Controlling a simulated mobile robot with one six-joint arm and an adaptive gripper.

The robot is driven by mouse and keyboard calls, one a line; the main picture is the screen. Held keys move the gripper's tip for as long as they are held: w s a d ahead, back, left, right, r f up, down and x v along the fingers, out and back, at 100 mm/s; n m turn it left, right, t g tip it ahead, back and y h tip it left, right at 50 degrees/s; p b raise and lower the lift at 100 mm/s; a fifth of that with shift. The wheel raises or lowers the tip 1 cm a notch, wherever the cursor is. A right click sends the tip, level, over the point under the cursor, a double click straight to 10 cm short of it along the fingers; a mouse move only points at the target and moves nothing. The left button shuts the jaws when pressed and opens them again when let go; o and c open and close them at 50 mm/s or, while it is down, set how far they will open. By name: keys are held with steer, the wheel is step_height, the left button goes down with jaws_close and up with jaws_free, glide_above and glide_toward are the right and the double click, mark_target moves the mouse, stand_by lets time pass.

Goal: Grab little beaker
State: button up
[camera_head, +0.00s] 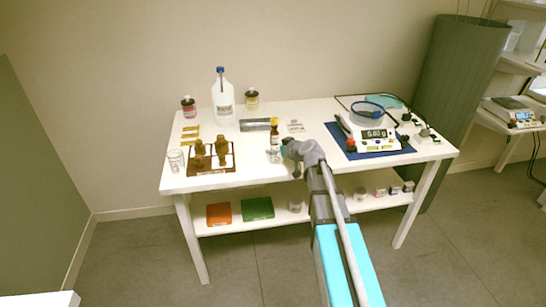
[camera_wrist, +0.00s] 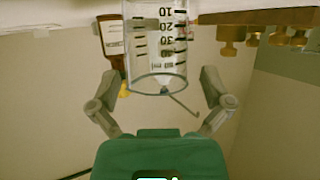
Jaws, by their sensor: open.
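The little beaker (camera_wrist: 155,60) is clear glass with black volume marks. It fills the top middle of the wrist view, which appears upside down, and its open rim is towards my gripper's fingers. In the head view, a small clear object (camera_head: 273,156) beside my gripper (camera_head: 289,160) looks like this beaker, partly hard to make out. My gripper (camera_wrist: 160,105) is open in the wrist view, one finger on each side below the rim. Nothing is held. I cannot tell whether the fingers touch the glass.
A brown bottle (camera_head: 274,134) stands just behind the beaker. Brass weights (camera_head: 222,150) on a dark board (camera_head: 205,168) are to the left. Another glass beaker (camera_head: 175,161) stands at the table's left edge. A digital scale (camera_head: 376,140) on a blue mat is to the right.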

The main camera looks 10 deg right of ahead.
stand_by(0.3)
steer(key=c, duration=1.1)
steer(key=shift+r, duration=0.15)
step_height(320, 180, up, 3)
steer(key=p, duration=0.2)
steer(key=shift+f+p, duration=0.2)
steer(key=shift+p, duration=0.2)
steer(key=shift+s+d+r+p, duration=1)
steer(key=shift+d+r+p, duration=0.7)
steer(key=shift+d, duration=0.4)
steer(key=shift+s+d+r+p, duration=1)
steer(key=shift+d+r+p, duration=0.7)
steer(key=shift+d, duration=0.45)
steer(key=shift+s+d+r+p, duration=1)
steer(key=shift+d+r+p, duration=0.7)
steer(key=shift+d, duration=0.4)
